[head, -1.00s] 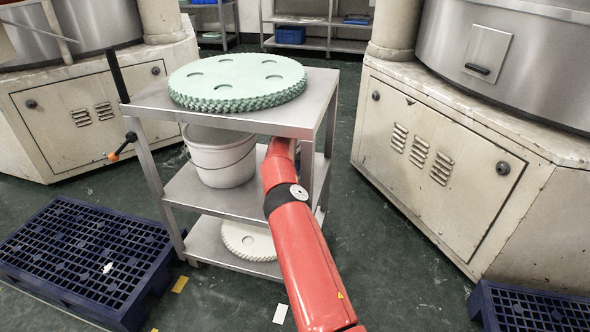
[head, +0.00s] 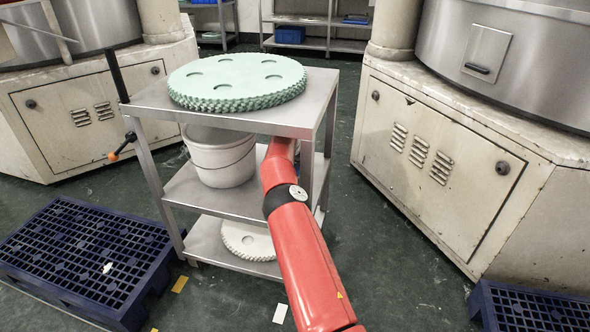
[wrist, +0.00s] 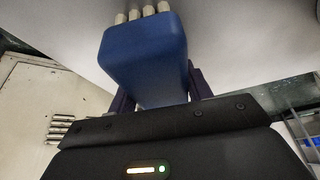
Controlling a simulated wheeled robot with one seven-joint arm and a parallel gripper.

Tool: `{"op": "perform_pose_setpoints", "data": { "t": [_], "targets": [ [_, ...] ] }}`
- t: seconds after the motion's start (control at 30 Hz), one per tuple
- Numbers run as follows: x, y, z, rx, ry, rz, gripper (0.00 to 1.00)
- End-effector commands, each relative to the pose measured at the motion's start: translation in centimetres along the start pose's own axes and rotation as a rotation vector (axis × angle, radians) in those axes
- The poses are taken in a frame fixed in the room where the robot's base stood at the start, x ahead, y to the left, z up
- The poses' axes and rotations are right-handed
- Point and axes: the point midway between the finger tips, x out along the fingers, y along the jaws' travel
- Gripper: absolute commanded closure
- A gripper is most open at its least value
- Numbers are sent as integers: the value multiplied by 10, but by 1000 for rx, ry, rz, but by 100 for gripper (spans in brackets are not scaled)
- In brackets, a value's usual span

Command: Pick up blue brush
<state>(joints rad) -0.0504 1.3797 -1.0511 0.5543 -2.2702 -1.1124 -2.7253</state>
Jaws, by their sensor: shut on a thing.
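The blue brush (wrist: 146,52) shows large in the wrist view, a blue block with a row of pale bristle tufts along its top edge. My gripper (wrist: 155,92) is shut on it, with a dark finger on each side. A pale surface spreads behind and above the brush in the wrist view; I cannot tell whether the brush touches it. In the head view my red arm reaches in under the top of a metal trolley, and the gripper and brush are hidden there.
The trolley (head: 312,105) carries a green toothed disc (head: 238,78) on top, a white bucket (head: 219,158) on its middle shelf and a pale disc (head: 248,240) below. Blue pallets (head: 75,255) lie at left and at lower right (head: 530,308). A machine cabinet (head: 440,150) stands at right.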

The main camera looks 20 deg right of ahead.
Motion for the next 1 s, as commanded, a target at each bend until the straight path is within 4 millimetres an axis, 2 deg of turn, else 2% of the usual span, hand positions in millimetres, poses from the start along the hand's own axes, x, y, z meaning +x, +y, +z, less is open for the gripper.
{"op": "perform_pose_setpoints", "data": {
  "t": [0.07,0.37,0.63,0.7,1.0],
  "targets": [
    [0,0,0,0,1,0,79],
    [-6,0,-3,0,2,-2,79],
    [-40,0,-18,0,4,-2,79],
    [-34,-2,-8,0,2,-1,79],
    [-44,-1,19,1,2,-3,79]
  ]
}}
